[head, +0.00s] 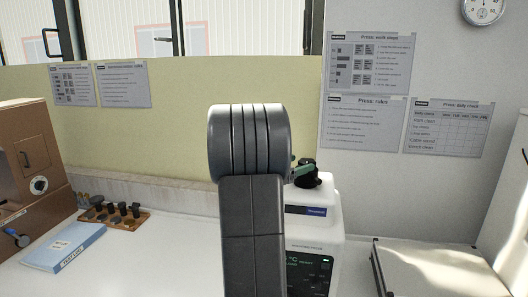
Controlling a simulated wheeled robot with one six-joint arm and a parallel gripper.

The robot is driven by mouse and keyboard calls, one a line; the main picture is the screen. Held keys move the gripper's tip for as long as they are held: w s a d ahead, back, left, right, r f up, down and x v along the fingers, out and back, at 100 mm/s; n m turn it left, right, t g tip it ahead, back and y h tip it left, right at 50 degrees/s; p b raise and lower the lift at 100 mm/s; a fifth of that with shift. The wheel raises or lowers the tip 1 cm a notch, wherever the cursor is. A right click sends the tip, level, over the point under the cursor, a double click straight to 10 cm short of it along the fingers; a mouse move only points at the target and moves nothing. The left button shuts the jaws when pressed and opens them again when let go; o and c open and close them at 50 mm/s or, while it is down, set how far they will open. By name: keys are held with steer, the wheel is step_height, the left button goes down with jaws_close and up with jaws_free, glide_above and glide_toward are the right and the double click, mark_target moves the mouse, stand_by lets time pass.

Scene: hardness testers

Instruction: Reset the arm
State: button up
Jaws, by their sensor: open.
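My dark grey arm (252,210) rises up the middle of the head view, with its rounded, ribbed joint at the top. My gripper is not in view. Behind the arm, a white tester (322,225) with a lit dark screen (309,272) stands on the white bench. The arm hides the left part of the tester. A black and greenish part (306,174) shows at the tester's top, close beside the arm joint; I cannot tell exactly what it is.
A brown cabinet (35,150) stands at the far left, with a blue binder (66,247) and a wooden rack (118,218) of small dark pieces near it. A flat pale slab (435,268) lies at right. Bare bench (165,265) shows left of my arm.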

steer(key=b+v, duration=0.1)
steer(key=v, duration=0.8)
steer(key=shift+b, duration=0.35)
steer(key=shift+d, duration=0.1)
